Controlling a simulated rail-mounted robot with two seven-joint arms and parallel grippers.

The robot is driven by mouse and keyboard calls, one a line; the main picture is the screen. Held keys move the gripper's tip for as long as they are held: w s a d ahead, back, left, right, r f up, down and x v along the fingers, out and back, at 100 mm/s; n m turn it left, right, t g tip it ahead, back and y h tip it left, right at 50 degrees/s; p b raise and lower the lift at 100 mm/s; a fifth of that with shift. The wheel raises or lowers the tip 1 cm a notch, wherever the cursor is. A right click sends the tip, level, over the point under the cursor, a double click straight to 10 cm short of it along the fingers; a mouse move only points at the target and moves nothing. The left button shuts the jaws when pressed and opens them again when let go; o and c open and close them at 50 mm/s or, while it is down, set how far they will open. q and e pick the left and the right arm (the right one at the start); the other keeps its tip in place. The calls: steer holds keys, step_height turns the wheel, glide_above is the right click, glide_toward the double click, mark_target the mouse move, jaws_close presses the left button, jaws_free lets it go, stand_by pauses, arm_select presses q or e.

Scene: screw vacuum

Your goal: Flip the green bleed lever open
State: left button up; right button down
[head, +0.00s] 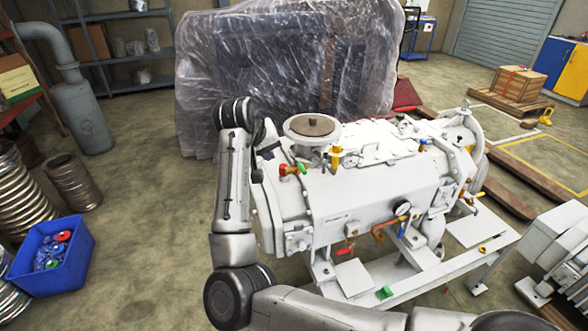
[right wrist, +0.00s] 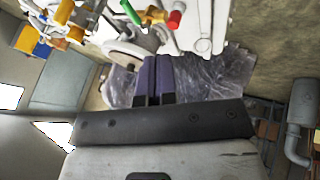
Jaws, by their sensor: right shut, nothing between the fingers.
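The green lever (head: 302,168) sits beside a red fitting (head: 285,170) on the near upper left end of the white vacuum pump (head: 365,185). In the right wrist view the green lever (right wrist: 131,13) shows at the top edge, with the red fitting (right wrist: 175,19) to its right. My right gripper (head: 270,147) is at the left end of the pump, up and left of the lever and apart from it. Its dark fingers (right wrist: 153,80) are together with nothing between them. My left gripper is not in view.
A round flange (head: 312,127) and a yellow fitting (head: 336,156) stand close to the lever. A plastic-wrapped machine (head: 285,65) is behind. A blue crate (head: 62,282) is on the floor at the left. Another green part (head: 384,292) is on the pump's base frame.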

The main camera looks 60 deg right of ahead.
mark_target(300, 166)
stand_by(0.3)
steer(key=s+d+f+b, duration=0.2)
steer(key=d+f+b, duration=0.3)
steer(key=d+f, duration=0.3)
steer(key=shift+s+d+f, duration=0.25)
steer(key=shift+d+f, duration=0.05)
steer(key=shift+f, duration=0.25)
